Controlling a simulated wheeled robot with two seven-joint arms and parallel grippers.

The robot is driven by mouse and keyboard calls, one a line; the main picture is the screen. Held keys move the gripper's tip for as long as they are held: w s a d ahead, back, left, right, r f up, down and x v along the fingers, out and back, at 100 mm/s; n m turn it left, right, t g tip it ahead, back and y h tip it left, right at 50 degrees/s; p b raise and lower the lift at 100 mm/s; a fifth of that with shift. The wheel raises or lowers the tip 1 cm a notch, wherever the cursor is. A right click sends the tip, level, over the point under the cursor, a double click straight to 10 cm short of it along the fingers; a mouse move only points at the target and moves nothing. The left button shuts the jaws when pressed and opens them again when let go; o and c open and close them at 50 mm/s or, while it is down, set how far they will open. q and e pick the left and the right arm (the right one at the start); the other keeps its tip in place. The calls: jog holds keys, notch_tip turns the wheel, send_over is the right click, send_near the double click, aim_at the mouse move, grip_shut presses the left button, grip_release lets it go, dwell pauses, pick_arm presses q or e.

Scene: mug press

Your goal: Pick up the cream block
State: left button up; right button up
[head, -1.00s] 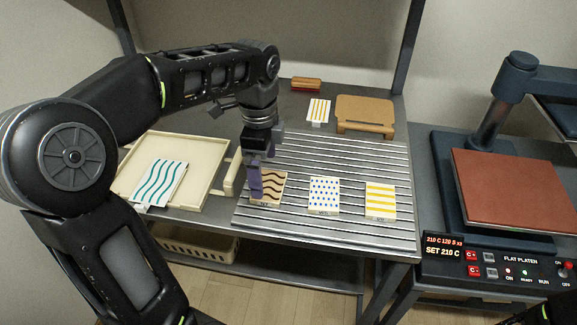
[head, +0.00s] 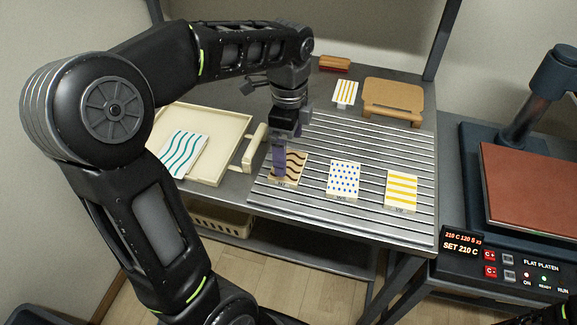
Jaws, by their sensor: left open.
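No plain cream block stands out. Several flat cream-coloured blocks with printed tops lie on the table. The one with brown wavy lines (head: 297,165) is at the left of the ribbed metal surface. My left gripper (head: 279,172) points down over its left part and hides some of it. The gripper is open; I cannot tell whether its fingers touch the block. To the right lie a blue-dotted block (head: 344,178) and a yellow-striped block (head: 402,189). My right gripper is not in view.
A cream tray (head: 228,125) with a handle holds a teal-waved block (head: 186,154) at left. At the back are another yellow-striped piece (head: 346,91), a tan board (head: 393,94) and a red-brown block (head: 334,64). A flat press (head: 530,185) stands at right.

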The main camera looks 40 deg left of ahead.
aim_at(288, 165)
pick_arm(q)
jog(key=shift+f, duration=2.6)
jog(key=c, duration=1.1)
jog(key=shift+c, duration=0.2)
notch_tip(288, 165, up, 10)
